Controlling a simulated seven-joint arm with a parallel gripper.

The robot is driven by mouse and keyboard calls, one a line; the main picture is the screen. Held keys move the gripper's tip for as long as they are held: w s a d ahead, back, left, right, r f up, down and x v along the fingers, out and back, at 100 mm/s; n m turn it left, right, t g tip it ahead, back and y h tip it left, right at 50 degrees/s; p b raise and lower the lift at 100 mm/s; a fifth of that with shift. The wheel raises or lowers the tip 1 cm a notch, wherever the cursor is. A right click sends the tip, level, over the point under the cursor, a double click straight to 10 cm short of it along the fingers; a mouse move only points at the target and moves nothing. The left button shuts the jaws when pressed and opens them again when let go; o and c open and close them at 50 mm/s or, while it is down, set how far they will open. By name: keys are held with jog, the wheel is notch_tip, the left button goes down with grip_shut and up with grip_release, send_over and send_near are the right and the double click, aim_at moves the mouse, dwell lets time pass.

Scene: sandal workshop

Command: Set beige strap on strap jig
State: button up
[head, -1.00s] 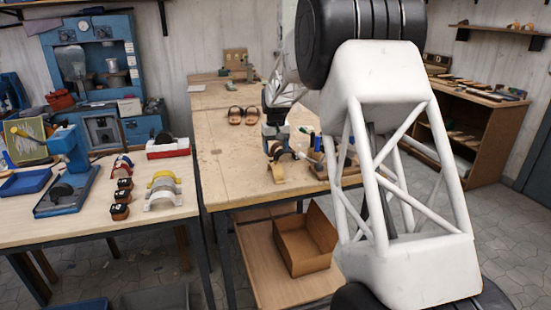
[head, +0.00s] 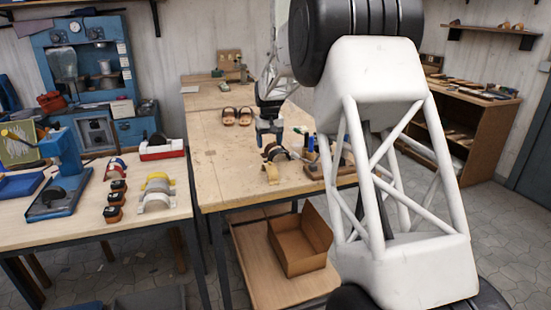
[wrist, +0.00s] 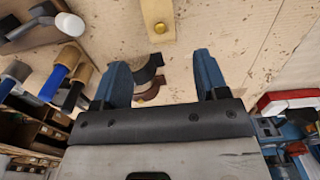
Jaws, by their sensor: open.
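The beige strap (head: 271,173) lies on the middle bench near its front edge, standing as a small arch. In the wrist view a beige band with a brass-coloured stud (wrist: 157,18) shows beyond the fingertips. A dark strap and a brown strap (wrist: 148,92) lie between and just beyond my fingers. My gripper (wrist: 163,60) is open and empty above the bench; it also shows in the head view (head: 267,142), behind the beige strap. I cannot tell which object is the strap jig.
A wooden tool holder (head: 318,170) with several handles stands right of the straps. Sandals (head: 237,116) lie farther back. The left table holds a yellow arch (head: 158,182), a pale arch (head: 156,202) and a red-and-white tray (head: 162,150). An open carton (head: 299,250) sits on the lower shelf.

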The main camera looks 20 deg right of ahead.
jog(key=s+a+r, duration=0.3)
jog(key=s, duration=0.7)
jog(key=s+a+r+t, duration=0.1)
jog(key=s+a+r, duration=0.25)
jog(key=s, duration=0.55)
jog(key=s+a+r, duration=0.2)
jog(key=s+r, duration=0.2)
jog(key=s, duration=0.6)
jog(key=s+a+f, duration=0.1)
jog(key=s+f, duration=0.1)
jog(key=s, duration=0.8)
jog(key=s+a+f+t, duration=0.1)
jog(key=s+f, duration=0.1)
jog(key=s, duration=0.8)
jog(key=s+a+f, duration=0.2)
jog(key=s+f, duration=0.1)
jog(key=s, duration=0.7)
jog(key=shift+t, duration=0.3)
jog(key=shift+o, duration=0.5)
jog(key=shift+w, duration=0.15)
